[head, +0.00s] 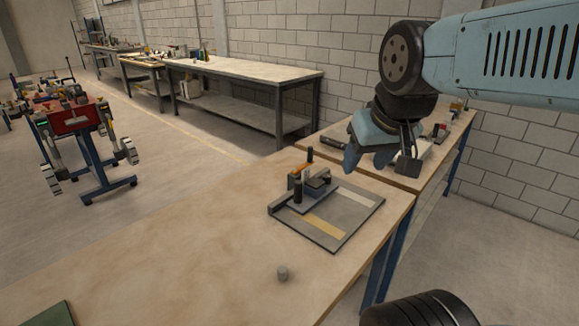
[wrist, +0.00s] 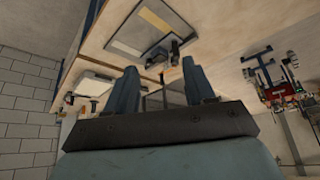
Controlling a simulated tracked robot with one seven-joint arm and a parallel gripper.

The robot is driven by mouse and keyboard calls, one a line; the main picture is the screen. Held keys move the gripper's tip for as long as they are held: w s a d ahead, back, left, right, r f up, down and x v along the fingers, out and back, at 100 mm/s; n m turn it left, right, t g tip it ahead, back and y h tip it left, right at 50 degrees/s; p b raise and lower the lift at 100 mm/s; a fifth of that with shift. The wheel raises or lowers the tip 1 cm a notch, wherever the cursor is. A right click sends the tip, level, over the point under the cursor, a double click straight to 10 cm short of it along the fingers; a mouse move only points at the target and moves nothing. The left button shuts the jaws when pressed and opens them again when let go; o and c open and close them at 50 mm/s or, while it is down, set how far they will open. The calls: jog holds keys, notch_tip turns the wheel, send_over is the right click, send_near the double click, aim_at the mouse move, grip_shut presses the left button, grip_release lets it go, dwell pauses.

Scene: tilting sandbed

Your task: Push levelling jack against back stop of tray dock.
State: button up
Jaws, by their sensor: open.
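The tray dock (head: 345,222) is a flat grey plate with a yellow strip and a pale strip, near the table's right end. A raised grey bar (head: 285,205) along its left side looks like the back stop. A small blue-grey block (head: 318,184) with dark and orange upright parts stands by the bar; it may be the levelling jack, but I cannot tell whether it touches the bar. My gripper (head: 367,164) is open and empty, above and beyond the dock, fingers pointing down. In the wrist view the dock (wrist: 140,32) lies beyond my open fingers (wrist: 160,82).
A green flat item (head: 48,315) lies at the near left. A second bench (head: 440,150) with tools stands behind my gripper. The table's left half is clear.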

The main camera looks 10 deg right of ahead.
jog(key=shift+o, duration=0.2)
jog(key=shift+w, duration=0.5)
jog(key=m+g+h, duration=0.1)
jog(key=m+h, duration=0.1)
jog(key=m, duration=0.2)
send_over(298, 194)
jog(key=s+a, duration=0.1)
jog(key=s, duration=0.3)
notch_tip(298, 194, down, 18)
jog(key=shift+w+a+r, duration=0.15)
jog(key=shift+w+a, duration=0.05)
jog(key=shift+w, duration=0.05)
jog(key=x, duration=1.3)
jog(key=shift+s+a+f, duration=0.1)
jog(key=shift+a+f, duration=0.1)
jog(key=shift+f, duration=0.25)
grip_shut()
jog(key=shift+o, duration=0.4)
grip_release()
